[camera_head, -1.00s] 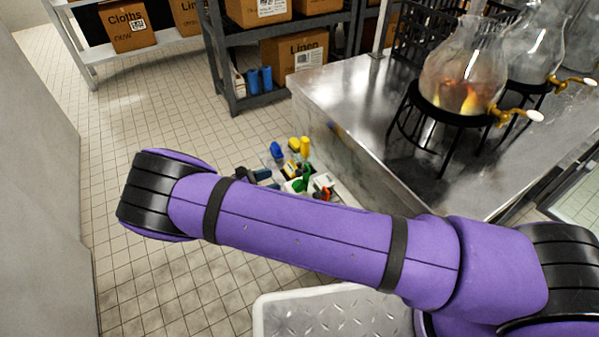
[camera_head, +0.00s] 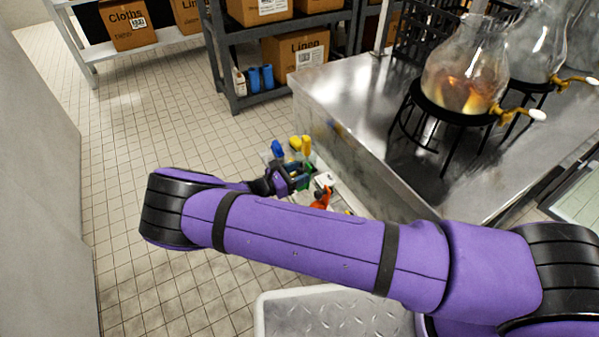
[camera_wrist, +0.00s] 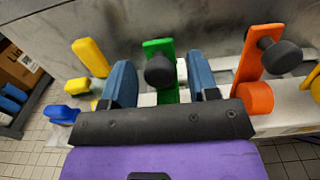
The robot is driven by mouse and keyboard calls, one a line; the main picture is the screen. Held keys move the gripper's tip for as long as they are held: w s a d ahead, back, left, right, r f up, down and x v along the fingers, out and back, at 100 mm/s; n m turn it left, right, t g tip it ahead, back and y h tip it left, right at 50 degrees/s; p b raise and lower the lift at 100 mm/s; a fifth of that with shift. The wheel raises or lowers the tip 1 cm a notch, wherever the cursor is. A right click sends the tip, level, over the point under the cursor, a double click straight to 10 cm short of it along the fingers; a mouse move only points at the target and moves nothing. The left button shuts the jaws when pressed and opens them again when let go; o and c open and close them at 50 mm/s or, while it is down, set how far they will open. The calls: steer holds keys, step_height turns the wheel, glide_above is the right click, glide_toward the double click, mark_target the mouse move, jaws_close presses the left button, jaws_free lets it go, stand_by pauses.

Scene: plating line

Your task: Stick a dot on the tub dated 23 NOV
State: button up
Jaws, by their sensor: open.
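No tub and no 23 NOV date can be made out in either view, and I cannot identify a dot. My gripper (camera_wrist: 161,80) is open, its two blue-grey fingers apart and empty. In the wrist view a green upright piece with a black round knob (camera_wrist: 160,70) shows between the fingers, with a gap on each side; I cannot tell its depth. An orange upright piece with a black knob (camera_wrist: 260,55) stands to the right. Yellow (camera_wrist: 91,57) and blue (camera_wrist: 62,114) pieces are to the left. In the head view my gripper (camera_head: 283,180) is beside this coloured group.
A steel counter (camera_head: 340,100) stands right of the coloured pieces, with glass vessels (camera_head: 462,70) on black stands. A dark shelf (camera_head: 235,75) with boxes and blue cylinders (camera_head: 261,77) is behind. The tiled floor (camera_head: 140,130) to the left is clear.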

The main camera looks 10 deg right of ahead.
steer(key=shift+w+d, duration=0.15)
steer(key=shift+d, duration=0.15)
jaws_close()
